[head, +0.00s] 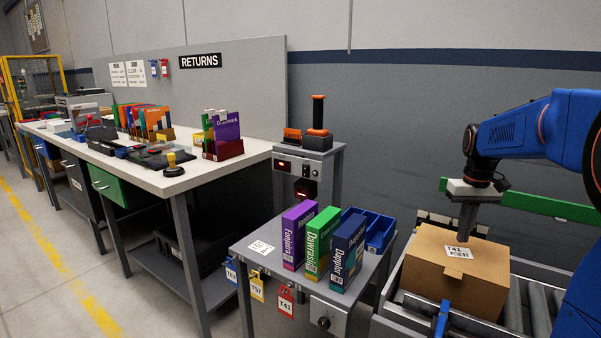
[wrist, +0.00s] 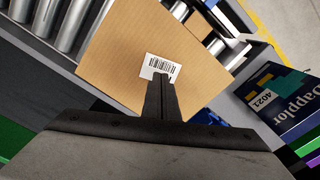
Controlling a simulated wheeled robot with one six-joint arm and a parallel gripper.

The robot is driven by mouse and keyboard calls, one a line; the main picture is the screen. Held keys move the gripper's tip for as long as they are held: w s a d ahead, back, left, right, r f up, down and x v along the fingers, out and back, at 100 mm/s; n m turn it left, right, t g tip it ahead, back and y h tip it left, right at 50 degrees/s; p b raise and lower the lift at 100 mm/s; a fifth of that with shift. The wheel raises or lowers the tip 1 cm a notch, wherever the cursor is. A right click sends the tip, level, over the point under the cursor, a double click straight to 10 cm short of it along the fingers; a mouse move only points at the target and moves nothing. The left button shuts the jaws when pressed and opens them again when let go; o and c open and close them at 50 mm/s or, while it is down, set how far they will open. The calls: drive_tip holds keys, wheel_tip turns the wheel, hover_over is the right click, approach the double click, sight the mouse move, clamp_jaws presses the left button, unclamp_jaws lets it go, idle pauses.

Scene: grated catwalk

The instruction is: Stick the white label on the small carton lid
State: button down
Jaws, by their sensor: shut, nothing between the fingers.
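The small carton (head: 450,273) is a closed brown box on the roller conveyor at the right of the head view; its lid also fills the middle of the wrist view (wrist: 120,50). The white label (head: 459,252), printed T41 with a barcode, lies on the carton lid and shows in the wrist view (wrist: 160,68). My gripper (head: 463,238) points down over the lid, with its fingertips at or just above the label. In the wrist view the fingers (wrist: 162,80) are together, with nothing between them, and cover part of the label. I cannot tell whether they touch it.
Purple (head: 299,235), green (head: 322,243) and dark blue (head: 347,254) boxes stand on the grey side table left of the conveyor. A blue bin (head: 380,235) sits behind them. Another white label sheet (head: 261,247) lies on that table. A green rail (head: 530,203) runs behind the carton.

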drive_tip(key=shift+r, duration=1.75)
drive_tip(key=s+a+t, duration=0.1)
drive_tip(key=s+a, duration=0.4)
drive_tip(key=s, duration=0.3)
drive_tip(key=s+a+t, duration=0.1)
drive_tip(key=s+a, duration=0.5)
drive_tip(key=s, duration=0.2)
drive_tip(key=s+a+f+t, duration=0.1)
drive_tip(key=s+a+f, duration=0.1)
drive_tip(key=s+f, duration=0.2)
drive_tip(key=s+a+f+t, duration=0.1)
drive_tip(key=s+f, duration=0.4)
drive_tip(key=s, duration=0.5)
drive_tip(key=shift+a+n+t, duration=0.4)
drive_tip(key=shift+a, duration=0.5)
